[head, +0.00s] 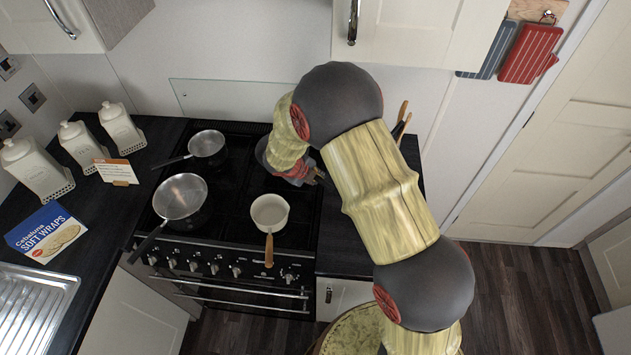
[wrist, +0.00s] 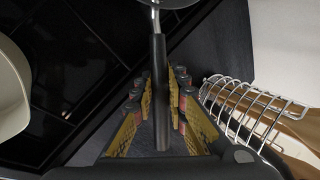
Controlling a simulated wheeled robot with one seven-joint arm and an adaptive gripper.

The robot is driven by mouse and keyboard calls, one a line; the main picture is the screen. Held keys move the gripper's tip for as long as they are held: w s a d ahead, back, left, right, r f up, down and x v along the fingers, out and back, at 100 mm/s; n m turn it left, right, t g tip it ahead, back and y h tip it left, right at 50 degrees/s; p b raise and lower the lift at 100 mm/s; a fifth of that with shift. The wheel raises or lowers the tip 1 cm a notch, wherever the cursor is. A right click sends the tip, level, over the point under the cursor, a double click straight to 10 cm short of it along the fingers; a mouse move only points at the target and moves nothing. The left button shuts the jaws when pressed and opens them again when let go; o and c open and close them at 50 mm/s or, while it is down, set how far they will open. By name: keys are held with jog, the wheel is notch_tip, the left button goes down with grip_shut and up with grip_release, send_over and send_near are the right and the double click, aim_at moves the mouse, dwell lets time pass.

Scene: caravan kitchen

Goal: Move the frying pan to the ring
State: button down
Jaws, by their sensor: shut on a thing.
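The frying pan (head: 261,153) is at the back right of the black hob (head: 236,181), mostly hidden by my arm in the head view. In the wrist view its grey pan edge (wrist: 176,3) shows at the top, with a metal neck and a black handle (wrist: 161,100) running down. My gripper (wrist: 160,92) is shut on that handle, with one finger on each side. In the head view my gripper (head: 300,177) is largely covered by the arm. I cannot tell whether the pan touches the hob.
A white saucepan (head: 270,210) stands front right on the hob; steel pans stand front left (head: 180,195) and back left (head: 207,143). A wire rack (wrist: 255,110) is close at right of my gripper. Canisters (head: 80,145) and a wraps box (head: 46,232) line the left counter.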

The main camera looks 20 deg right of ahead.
jog(key=shift+f, duration=0.85)
jog(key=shift+f, duration=0.5)
jog(key=c, duration=1.8)
grip_release()
jog(key=shift+s, duration=0.1)
jog(key=shift+o, duration=0.2)
